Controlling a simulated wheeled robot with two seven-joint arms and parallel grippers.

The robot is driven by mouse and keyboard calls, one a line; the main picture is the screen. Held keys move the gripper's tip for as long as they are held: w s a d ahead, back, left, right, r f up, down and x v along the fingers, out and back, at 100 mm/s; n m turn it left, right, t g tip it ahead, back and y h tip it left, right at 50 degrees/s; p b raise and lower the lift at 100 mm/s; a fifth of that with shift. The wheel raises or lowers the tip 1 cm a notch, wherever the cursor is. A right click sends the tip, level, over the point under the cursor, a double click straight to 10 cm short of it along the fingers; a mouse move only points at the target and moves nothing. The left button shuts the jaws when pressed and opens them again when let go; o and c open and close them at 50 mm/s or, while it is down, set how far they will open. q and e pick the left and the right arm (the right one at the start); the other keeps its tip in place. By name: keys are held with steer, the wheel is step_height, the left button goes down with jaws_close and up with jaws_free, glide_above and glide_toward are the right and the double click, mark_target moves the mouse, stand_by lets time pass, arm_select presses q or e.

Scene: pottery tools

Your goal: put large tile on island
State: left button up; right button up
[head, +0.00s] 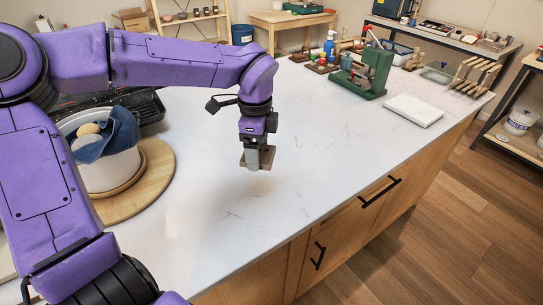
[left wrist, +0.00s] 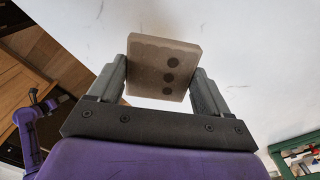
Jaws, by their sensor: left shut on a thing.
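The large tile (left wrist: 160,66) is a beige-grey square slab with scalloped marks along one edge and a row of 3 dark round spots. My left gripper (left wrist: 162,85) is shut on it, with one finger on each side. In the head view my left gripper (head: 257,150) points down over the island (head: 310,160), a white marble-look counter. The tile (head: 259,158) shows there between the fingers, partly hidden by them. A soft shadow lies on the counter near it; I cannot tell whether the tile touches the surface.
A round wooden board (head: 152,178) with a white bucket (head: 112,170) and blue cloth stands at left. A green press (head: 362,73) and a white slab (head: 413,110) are at the back right. The counter's middle is clear; its front edge (head: 345,189) runs above drawers.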

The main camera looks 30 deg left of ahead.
mark_target(263, 146)
arm_select(q)
steer(key=w+p, duration=0.1)
steer(key=w+f, duration=0.1)
steer(key=w, duration=0.1)
steer(key=shift+a+p, duration=0.2)
steer(key=shift+p, duration=0.15)
steer(key=w+f, duration=0.2)
steer(key=f, duration=0.1)
steer(key=w+a+f+p, duration=0.1)
steer(key=f, duration=0.1)
steer(key=shift+w+a, duration=0.1)
steer(key=shift+w, duration=0.2)
steer(key=shift+w+f, duration=0.2)
steer(key=shift+f, duration=0.1)
steer(key=f+p, duration=0.2)
steer(key=f, duration=0.1)
steer(key=shift+w+f, duration=0.2)
steer(key=shift+f, duration=0.15)
steer(key=shift+s+f, duration=0.1)
steer(key=shift+f, duration=0.05)
steer(key=o, duration=1.1)
